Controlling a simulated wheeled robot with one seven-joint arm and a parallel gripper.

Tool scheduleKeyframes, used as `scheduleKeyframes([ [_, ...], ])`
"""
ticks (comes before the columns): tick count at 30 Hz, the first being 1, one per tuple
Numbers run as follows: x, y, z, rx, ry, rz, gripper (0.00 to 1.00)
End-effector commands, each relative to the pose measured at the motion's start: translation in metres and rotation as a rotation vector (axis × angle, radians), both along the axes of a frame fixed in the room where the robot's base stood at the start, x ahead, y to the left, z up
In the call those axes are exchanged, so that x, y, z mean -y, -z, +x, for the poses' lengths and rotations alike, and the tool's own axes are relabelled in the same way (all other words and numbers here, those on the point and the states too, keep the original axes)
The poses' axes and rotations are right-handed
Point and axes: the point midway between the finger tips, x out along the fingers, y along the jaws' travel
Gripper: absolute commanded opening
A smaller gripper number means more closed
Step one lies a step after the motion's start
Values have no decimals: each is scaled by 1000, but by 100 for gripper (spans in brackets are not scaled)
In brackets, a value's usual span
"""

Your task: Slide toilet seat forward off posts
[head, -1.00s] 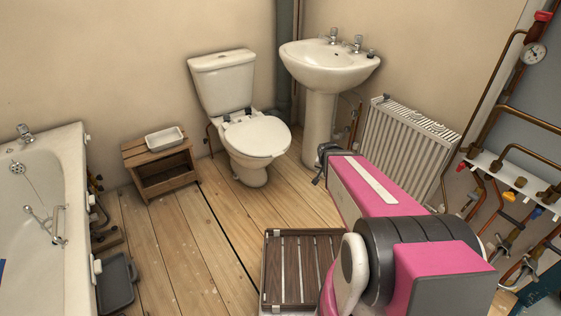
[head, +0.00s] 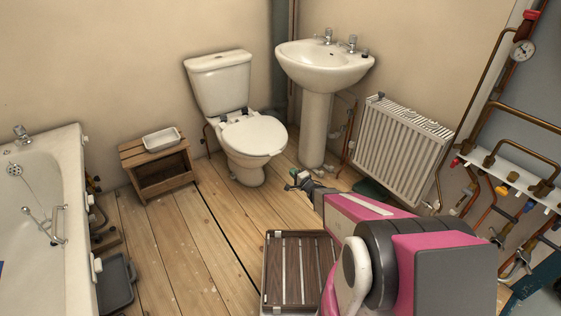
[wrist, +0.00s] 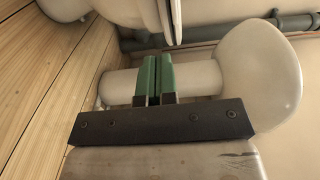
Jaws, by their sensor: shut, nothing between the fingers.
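The white toilet seat (head: 255,136) lies flat over the bowl of the toilet (head: 245,173), its lid down. Dark hinge fittings (head: 247,112) show at its rear, near the cistern; the posts themselves cannot be made out. My gripper (head: 292,182) is in front and to the right of the bowl, lower than the seat and apart from it. In the wrist view my gripper's green fingers (wrist: 154,78) are together with nothing between them. Part of the white toilet (wrist: 140,12) shows at the top edge of that sideways view.
The basin (head: 322,62) stands on its pedestal (head: 316,130) to the right of the toilet, beyond my gripper. A radiator (head: 400,150) is farther right. A wooden crate (head: 157,165) with a white tray is at left. Floorboards (head: 215,215) before the toilet are clear; a slatted mat (head: 300,270) lies nearer.

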Motion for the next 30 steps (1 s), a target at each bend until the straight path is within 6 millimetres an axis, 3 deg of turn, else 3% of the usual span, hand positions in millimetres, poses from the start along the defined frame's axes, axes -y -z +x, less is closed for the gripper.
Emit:
scheduleKeyframes([
  [5, -10, 1, 13, 1, -9, 11, 0],
  [21, -65, 1, 93, 2, -6, 8, 0],
  [30, -79, 1, 113, 0, -5, 9, 0],
])
